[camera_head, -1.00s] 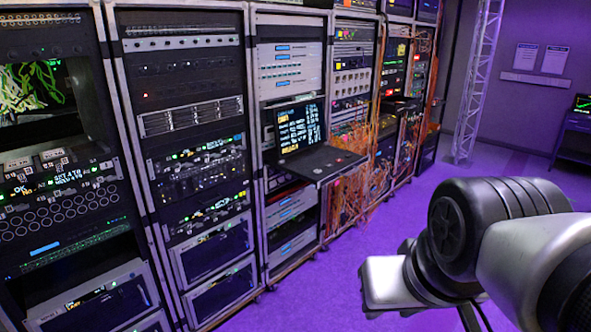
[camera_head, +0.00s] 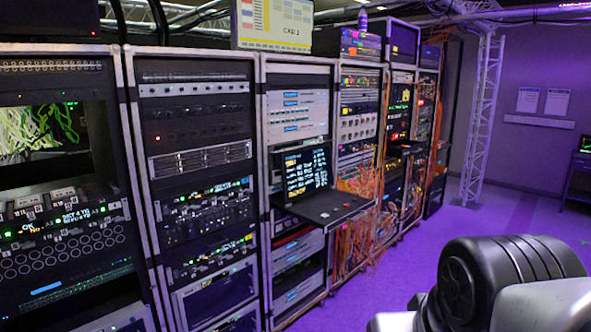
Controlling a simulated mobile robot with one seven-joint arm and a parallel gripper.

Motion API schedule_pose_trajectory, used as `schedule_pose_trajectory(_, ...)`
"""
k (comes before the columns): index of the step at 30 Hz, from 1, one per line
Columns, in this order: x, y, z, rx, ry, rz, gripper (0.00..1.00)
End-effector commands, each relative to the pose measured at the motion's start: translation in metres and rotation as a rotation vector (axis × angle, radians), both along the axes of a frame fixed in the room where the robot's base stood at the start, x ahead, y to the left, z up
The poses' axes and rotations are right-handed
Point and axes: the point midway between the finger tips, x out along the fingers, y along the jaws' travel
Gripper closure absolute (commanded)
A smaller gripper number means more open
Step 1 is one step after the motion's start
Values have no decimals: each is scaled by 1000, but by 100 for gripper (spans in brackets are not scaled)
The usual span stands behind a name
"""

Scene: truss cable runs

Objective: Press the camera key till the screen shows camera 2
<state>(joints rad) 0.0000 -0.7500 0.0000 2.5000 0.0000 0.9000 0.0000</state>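A screen (camera_head: 271,22) on top of the third rack from the left is cut off by the top edge; its small label seems to read CAM 3, with coloured blocks above. A dark pull-out shelf (camera_head: 322,209) on the same rack carries a few small round buttons, one of them red (camera_head: 348,205). I cannot tell which one is the camera key. My arm's dark and pale links fill the lower right corner, well apart from the shelf. My gripper is not in view.
A text monitor (camera_head: 306,172) stands behind the shelf. Orange cables (camera_head: 352,235) hang on the rack to its right. The purple floor (camera_head: 400,270) in front of the racks is clear. A truss column (camera_head: 482,120) stands at the back right.

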Motion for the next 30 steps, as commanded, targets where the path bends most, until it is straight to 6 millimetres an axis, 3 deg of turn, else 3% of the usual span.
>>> schedule_pose_trajectory(13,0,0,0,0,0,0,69)
schedule_pose_trajectory(19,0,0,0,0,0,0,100)
schedule_pose_trajectory(30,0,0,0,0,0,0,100)
